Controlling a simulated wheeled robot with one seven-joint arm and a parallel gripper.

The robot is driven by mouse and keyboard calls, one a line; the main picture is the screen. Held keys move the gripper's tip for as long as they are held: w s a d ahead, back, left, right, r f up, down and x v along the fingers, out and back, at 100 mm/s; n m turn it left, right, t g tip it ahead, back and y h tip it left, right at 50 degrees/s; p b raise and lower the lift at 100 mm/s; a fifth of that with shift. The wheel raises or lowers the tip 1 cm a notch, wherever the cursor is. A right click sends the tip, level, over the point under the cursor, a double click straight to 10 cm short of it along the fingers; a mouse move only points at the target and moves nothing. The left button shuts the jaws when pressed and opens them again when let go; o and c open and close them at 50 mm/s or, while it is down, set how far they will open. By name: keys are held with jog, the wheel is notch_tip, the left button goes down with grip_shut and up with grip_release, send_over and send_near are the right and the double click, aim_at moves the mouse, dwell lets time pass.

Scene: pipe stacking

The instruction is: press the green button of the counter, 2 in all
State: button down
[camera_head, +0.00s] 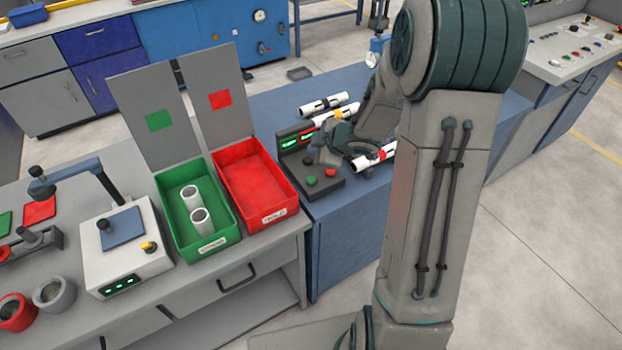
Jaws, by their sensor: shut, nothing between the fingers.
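The counter (323,188) is a dark box on the blue bench with lit displays on its raised back. Its green button (311,181) is at the front left and its red button (331,173) is to the right of it. My gripper (325,158) is shut and empty. It appears just behind and above the two buttons, in front of part of the counter's back panel. Both buttons show clear of it. The exact gap between the fingertips and the green button cannot be told.
White pipes with a black band (330,104), a yellow band (337,115) and a red band (373,157) lie around my gripper. Left of the counter stand a red bin (255,180), empty, and a green bin (222,240) holding two grey pipe pieces (201,219).

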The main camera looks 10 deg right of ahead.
jog(key=b, duration=0.8)
send_over(314, 181)
notch_tip(314, 181, down, 8)
jog(key=shift+r, duration=0.15)
jog(key=shift+f, duration=0.55)
jog(key=shift+f+b, duration=0.1)
jog(key=shift+b, duration=0.2)
dwell(0.8)
jog(key=shift+f, duration=0.3)
jog(key=shift+f+b, duration=0.45)
jog(key=shift+b, duration=0.05)
dwell(0.5)
dwell(0.3)
jog(key=shift+r+p, duration=0.9)
jog(key=shift+p, duration=0.1)
notch_tip(314, 181, up, 5)
jog(key=p, duration=0.5)
